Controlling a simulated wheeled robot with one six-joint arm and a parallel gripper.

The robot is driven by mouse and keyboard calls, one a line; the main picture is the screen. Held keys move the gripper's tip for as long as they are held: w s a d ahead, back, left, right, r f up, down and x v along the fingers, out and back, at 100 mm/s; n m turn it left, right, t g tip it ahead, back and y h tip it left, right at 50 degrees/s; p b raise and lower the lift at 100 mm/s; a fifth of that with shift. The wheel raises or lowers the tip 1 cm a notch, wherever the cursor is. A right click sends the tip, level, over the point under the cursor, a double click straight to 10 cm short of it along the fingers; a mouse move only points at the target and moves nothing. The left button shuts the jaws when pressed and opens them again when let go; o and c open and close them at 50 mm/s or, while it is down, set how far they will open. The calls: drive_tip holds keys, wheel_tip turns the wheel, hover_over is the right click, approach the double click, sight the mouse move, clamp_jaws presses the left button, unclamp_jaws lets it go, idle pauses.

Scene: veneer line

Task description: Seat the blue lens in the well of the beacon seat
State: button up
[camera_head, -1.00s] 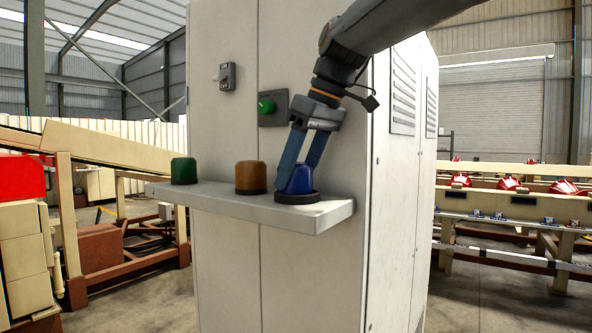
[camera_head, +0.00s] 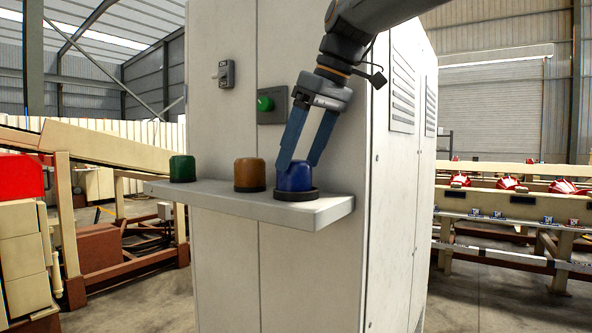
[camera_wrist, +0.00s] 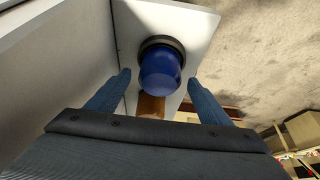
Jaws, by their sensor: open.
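The blue lens (camera_head: 295,178) stands upright on the dark round beacon seat (camera_head: 293,196) at the right end of the shelf. It looks level, its lower edge inside the seat's ring; how deep it sits in the well is hidden. In the wrist view, the blue lens (camera_wrist: 160,72) covers most of the seat, and the dark rim (camera_wrist: 165,40) shows behind it. In the wrist view, my gripper (camera_wrist: 159,78) has a finger on each side, with gaps to the lens.
An amber lens (camera_head: 250,174) and a green lens (camera_head: 182,168) stand left of the blue one on the grey shelf (camera_head: 325,212). The pale cabinet (camera_head: 225,130) rises right behind the shelf, with a green knob (camera_head: 265,103) and a switch (camera_head: 226,74).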

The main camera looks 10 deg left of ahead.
drive_tip(key=v, duration=0.8)
drive_tip(key=shift+r+b, duration=0.35)
drive_tip(key=shift+b, duration=0.05)
drive_tip(key=shift+d, duration=0.1)
